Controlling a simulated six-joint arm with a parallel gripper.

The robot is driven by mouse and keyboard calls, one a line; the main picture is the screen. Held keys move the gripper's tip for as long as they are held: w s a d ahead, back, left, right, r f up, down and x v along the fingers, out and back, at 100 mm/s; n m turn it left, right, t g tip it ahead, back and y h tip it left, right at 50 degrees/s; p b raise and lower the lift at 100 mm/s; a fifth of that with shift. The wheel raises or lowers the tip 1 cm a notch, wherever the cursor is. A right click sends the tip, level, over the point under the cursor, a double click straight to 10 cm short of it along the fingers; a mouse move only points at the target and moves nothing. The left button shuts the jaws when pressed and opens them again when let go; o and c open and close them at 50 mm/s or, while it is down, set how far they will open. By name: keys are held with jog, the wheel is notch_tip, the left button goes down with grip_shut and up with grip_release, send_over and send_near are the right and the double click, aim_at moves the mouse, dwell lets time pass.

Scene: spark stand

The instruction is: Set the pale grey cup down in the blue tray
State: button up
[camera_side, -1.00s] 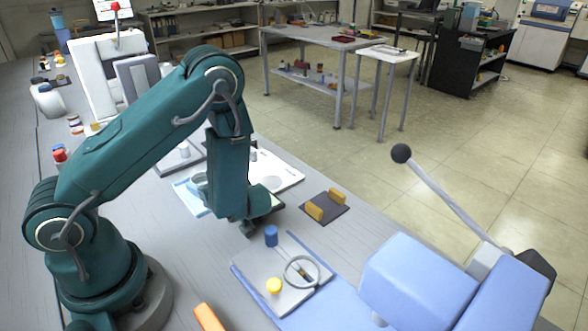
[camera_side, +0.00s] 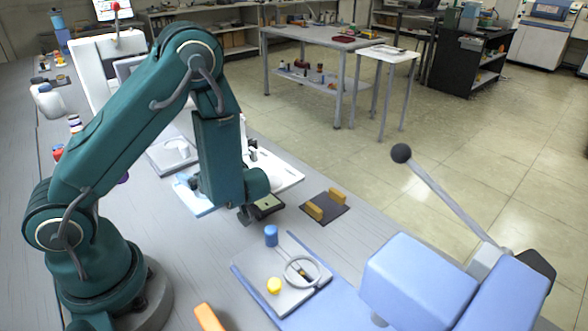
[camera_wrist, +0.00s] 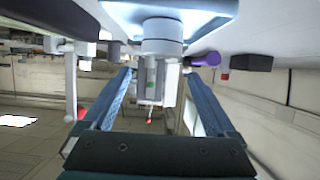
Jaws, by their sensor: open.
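The pale grey cup (camera_wrist: 162,36) stands on the blue tray (camera_wrist: 205,8) in the wrist view, which shows the table upside down. In the side view the blue tray (camera_side: 198,207) is partly behind my arm. My gripper (camera_wrist: 157,82) is open, with one blue finger on each side of the view. The cup is ahead of the fingers and looks clear of them. The fingertips are hidden in the side view.
A white board (camera_side: 283,176) lies just behind my arm. A dark plate with yellow blocks (camera_side: 325,206) is to the right. A grey plate with a ring and knobs (camera_side: 268,270) is in front. A purple object (camera_wrist: 206,60) shows beside the cup in the wrist view.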

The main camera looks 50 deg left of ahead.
notch_tip(320, 180, up, 5)
jog(key=w+d+r+m+t+h, duration=0.2)
jog(key=w+d+m+t+h, duration=0.15)
jog(key=w+m+t, duration=0.4)
jog(key=w+d+r+m+t+h, duration=0.2)
jog(key=w+d+m+t, duration=0.25)
jog(key=w, duration=0.65)
jog(key=w+d+r+m+t+h, duration=0.1)
jog(key=w+d+m+t+h, duration=0.1)
jog(key=d+m+h, duration=0.45)
notch_tip(320, 180, up, 7)
jog(key=d+n+t, duration=0.1)
jog(key=d+n, duration=0.1)
jog(key=d, duration=0.1)
jog(key=s+d+r, duration=0.1)
jog(key=s+r, duration=0.4)
jog(key=s, duration=0.1)
jog(key=s+f+g, duration=0.4)
jog(key=s+f, duration=0.1)
jog(key=s, duration=0.5)
jog(key=s+d+f+m+g+h, duration=0.1)
jog(key=s+f+g, duration=0.4)
jog(key=s, duration=0.6)
jog(key=shift+f, duration=0.3)
jog(key=shift+s+m, duration=0.1)
jog(key=shift+m, duration=0.15)
